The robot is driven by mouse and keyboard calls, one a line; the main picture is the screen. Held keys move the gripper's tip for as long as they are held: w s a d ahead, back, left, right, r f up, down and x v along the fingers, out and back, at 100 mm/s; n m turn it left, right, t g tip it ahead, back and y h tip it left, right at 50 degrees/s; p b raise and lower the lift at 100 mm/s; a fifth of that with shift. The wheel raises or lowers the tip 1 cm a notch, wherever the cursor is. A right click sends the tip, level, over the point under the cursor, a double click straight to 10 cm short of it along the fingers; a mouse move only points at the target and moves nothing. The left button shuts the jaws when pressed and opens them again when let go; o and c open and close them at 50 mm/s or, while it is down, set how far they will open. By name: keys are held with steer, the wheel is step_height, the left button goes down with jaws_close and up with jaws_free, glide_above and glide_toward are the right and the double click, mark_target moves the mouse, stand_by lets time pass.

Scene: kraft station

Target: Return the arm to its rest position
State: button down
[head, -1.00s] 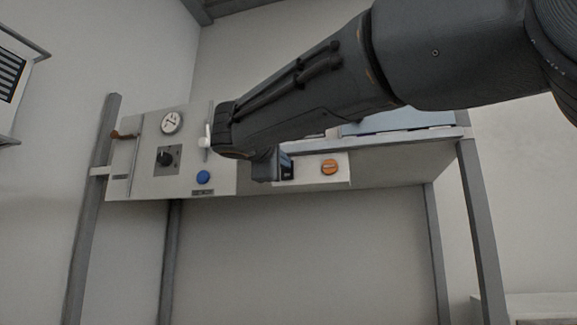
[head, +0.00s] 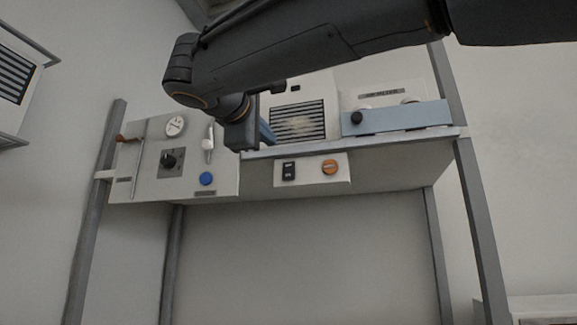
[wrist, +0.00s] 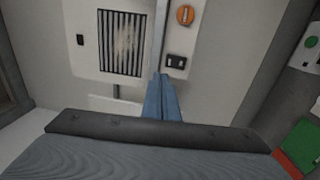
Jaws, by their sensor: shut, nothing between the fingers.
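My dark arm reaches in from the upper right in the head view and bends down at its wrist. My gripper (head: 267,133) hangs in front of the station, near the right edge of the control panel (head: 145,188). Its blue fingers also show in the wrist view (wrist: 161,98), pressed together with nothing between them. In the head view, the gripper overlaps the left end of the shelf edge; I cannot tell the gap to it.
The panel carries a gauge (head: 174,126), a black knob (head: 168,160), a blue button (head: 206,179) and a white-tipped lever (head: 208,145). A vent grille (head: 298,122), a blue bar (head: 400,119), a black rocker switch (head: 289,171) and an orange knob (head: 330,167) are to the right. Below is open.

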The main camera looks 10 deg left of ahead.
steer(key=shift+s+r, duration=0.1)
steer(key=shift+s, duration=0.7)
